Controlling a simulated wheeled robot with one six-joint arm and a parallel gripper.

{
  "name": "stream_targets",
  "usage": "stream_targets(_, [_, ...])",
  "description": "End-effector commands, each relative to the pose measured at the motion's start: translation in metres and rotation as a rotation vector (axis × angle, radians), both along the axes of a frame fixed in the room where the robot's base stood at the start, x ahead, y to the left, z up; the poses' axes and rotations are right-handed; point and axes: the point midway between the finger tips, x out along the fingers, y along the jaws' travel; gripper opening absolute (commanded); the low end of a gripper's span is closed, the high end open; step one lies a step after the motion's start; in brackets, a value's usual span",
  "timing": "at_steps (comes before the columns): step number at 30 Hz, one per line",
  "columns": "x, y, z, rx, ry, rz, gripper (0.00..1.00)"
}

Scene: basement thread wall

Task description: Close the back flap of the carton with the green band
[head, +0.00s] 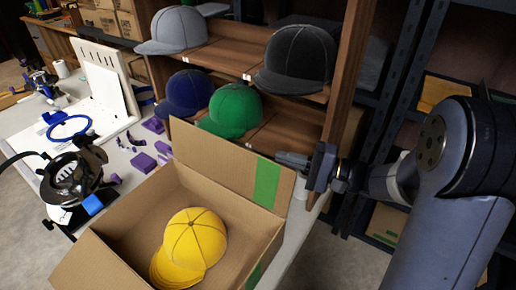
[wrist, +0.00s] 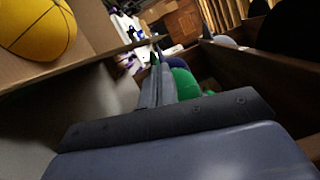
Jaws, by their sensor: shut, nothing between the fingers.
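The open carton (head: 132,222) stands at the bottom middle of the head view with a yellow cap (head: 190,245) inside. Its back flap (head: 215,160) stands up, leaning slightly backward, with the green band (head: 266,182) near its right end. My gripper (head: 280,157) is shut and empty at the top right edge of the flap, seemingly just behind it. I cannot tell if they touch. In the wrist view the closed fingers (wrist: 158,84) point away, beside the carton's cardboard edge, and the yellow cap (wrist: 38,28) shows at upper left.
A wooden shelf holds a grey cap (head: 172,30), a black cap (head: 296,58), a blue cap (head: 184,93) and a green cap (head: 232,110) close behind the flap. A wooden post (head: 345,75) stands near my gripper. Machines and purple parts fill the table's left side.

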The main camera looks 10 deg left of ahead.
Motion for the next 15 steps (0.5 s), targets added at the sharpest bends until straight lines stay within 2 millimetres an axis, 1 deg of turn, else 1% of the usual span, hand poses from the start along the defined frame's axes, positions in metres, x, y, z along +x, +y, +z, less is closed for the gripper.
stream_targets(1, [0.001, 0.011, 0.001, -0.001, 0.0, 0.005, 0.0])
stream_targets(3, [0.002, 0.024, 0.002, 0.0, 0.0, 0.006, 0.0])
stream_targets(9, [0.008, 0.055, 0.003, 0.0, 0.0, 0.004, 0.0])
stream_targets(12, [0.01, 0.066, 0.003, -0.001, -0.001, 0.003, 0.0])
stream_targets(15, [0.011, 0.073, 0.004, 0.0, -0.001, 0.001, 0.0])
